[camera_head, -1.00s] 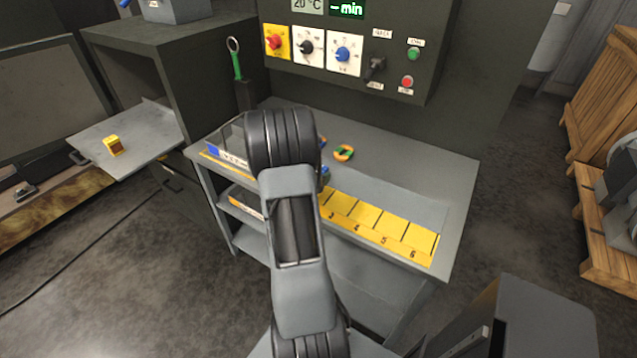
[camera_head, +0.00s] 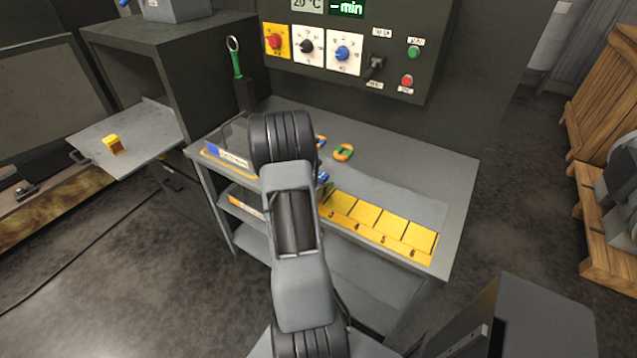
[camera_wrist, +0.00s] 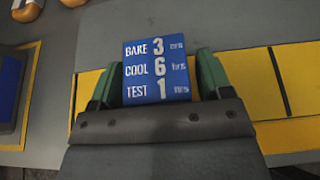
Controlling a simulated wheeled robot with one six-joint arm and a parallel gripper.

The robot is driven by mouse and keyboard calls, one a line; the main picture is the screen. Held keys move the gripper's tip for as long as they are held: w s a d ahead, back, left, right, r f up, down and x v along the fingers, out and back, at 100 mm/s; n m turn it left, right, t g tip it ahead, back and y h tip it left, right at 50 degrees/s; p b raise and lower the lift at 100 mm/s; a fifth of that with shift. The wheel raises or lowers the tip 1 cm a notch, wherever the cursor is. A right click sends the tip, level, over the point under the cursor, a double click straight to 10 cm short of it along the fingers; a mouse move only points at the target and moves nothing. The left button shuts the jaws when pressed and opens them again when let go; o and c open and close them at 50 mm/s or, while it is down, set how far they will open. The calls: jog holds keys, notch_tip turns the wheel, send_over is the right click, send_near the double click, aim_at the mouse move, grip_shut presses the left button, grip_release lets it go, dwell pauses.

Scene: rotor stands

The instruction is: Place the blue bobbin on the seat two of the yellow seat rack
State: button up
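The blue bobbin (camera_wrist: 156,72) shows in the wrist view as a square blue face with white lettering, BAKE 3, COOL 6, TEST 1. It sits between the two green fingers of my gripper (camera_wrist: 156,80), which close on its left and right sides. In the head view my arm hides most of it; a bit of blue (camera_head: 323,177) shows at the arm's right edge. The yellow seat rack (camera_head: 380,222) lies along the bench front, with seats 3 to 6 bare. Seats one and two are hidden by my arm. In the wrist view the rack (camera_wrist: 245,85) passes below the bobbin.
An orange-green ring (camera_head: 343,152) lies on the bench (camera_head: 455,185) behind the rack, with another partly hidden. A blue-sided bin (camera_head: 228,157) stands at the bench's left. A yellow bobbin-like piece (camera_head: 113,144) sits on a grey shelf (camera_head: 75,135). A control panel (camera_head: 395,45) rises behind.

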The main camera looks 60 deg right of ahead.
jog(key=shift+r, duration=0.15)
jog(key=shift+a+r, duration=0.1)
jog(key=shift+a, duration=0.1)
jog(key=a+r+m+t+y, duration=0.1)
jog(key=a+r+m+y, duration=0.3)
jog(key=a, duration=1)
jog(key=a+r+m+t+y, duration=0.1)
jog(key=a+r+m+y, duration=0.4)
jog(key=a, duration=0.9)
jog(key=a+r+m+t+y, duration=0.2)
jog(key=a+r+m+y, duration=0.2)
jog(key=a, duration=1.1)
jog(key=shift+s+a+r+m, duration=0.1)
jog(key=shift+s+r+m, duration=0.1)
jog(key=shift+r+m, duration=0.85)
jog(key=shift+s+r+m, duration=0.15)
jog(key=shift+r+m, duration=0.5)
jog(key=shift+m, duration=0.8)
